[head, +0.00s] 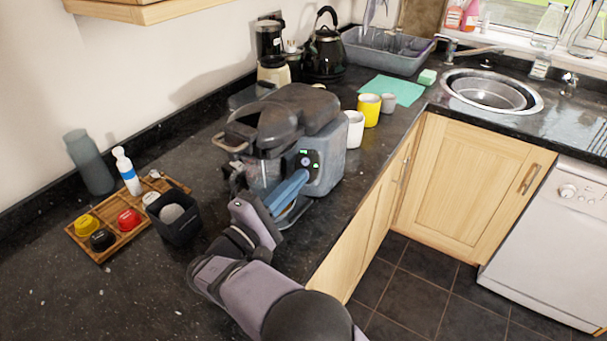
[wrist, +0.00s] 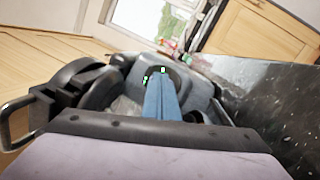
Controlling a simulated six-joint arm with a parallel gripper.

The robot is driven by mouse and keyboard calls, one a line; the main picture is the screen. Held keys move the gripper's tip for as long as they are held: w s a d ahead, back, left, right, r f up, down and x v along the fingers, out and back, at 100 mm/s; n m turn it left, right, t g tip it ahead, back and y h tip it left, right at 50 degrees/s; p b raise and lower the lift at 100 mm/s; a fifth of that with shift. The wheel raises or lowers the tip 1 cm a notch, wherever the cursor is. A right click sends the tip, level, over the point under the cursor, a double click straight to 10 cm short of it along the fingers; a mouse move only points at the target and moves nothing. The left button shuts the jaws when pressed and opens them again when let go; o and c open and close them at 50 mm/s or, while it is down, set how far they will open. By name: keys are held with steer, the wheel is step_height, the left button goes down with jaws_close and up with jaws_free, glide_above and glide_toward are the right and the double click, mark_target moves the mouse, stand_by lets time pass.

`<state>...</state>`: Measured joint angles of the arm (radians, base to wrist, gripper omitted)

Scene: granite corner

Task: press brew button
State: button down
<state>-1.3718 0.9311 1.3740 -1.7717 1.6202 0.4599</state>
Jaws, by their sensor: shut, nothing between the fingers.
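The grey coffee machine (head: 325,155) stands on the dark counter, with its front towards me. Its dark round control panel (head: 311,155) has a small green light and a pale round button (head: 306,162). My gripper (head: 302,175) is shut and empty, its blue fingers held together. The fingertips are just below the panel in the head view; I cannot tell whether they touch it. In the wrist view, the shut blue fingers (wrist: 162,92) point at the machine (wrist: 196,82) and cover part of its panel. Small green lights show beside the tips.
A wooden tray (head: 100,254) with coloured pods and a dark square container (head: 181,232) stand left of my arm. White (head: 355,122) and yellow (head: 369,105) cups stand behind the machine. A kettle (head: 325,50) and the sink (head: 490,93) are farther back. The counter's front edge is to the right.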

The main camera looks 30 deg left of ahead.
steer(key=shift+s+d+r, duration=0.1)
steer(key=shift+s+r, duration=0.05)
steer(key=shift+s, duration=0.15)
steer(key=shift+s+r, duration=0.1)
steer(key=shift+s+d+r+p, duration=0.2)
steer(key=shift+s+r, duration=0.2)
steer(key=shift+s, duration=0.25)
steer(key=shift+s+d+r+p, duration=0.1)
steer(key=shift+s+d+r, duration=0.2)
steer(key=shift+s, duration=0.4)
steer(key=shift+s+d+r+p, duration=0.1)
steer(key=shift+s+d+r, duration=0.05)
steer(key=shift+s+r, duration=0.4)
steer(key=shift+f, duration=0.1)
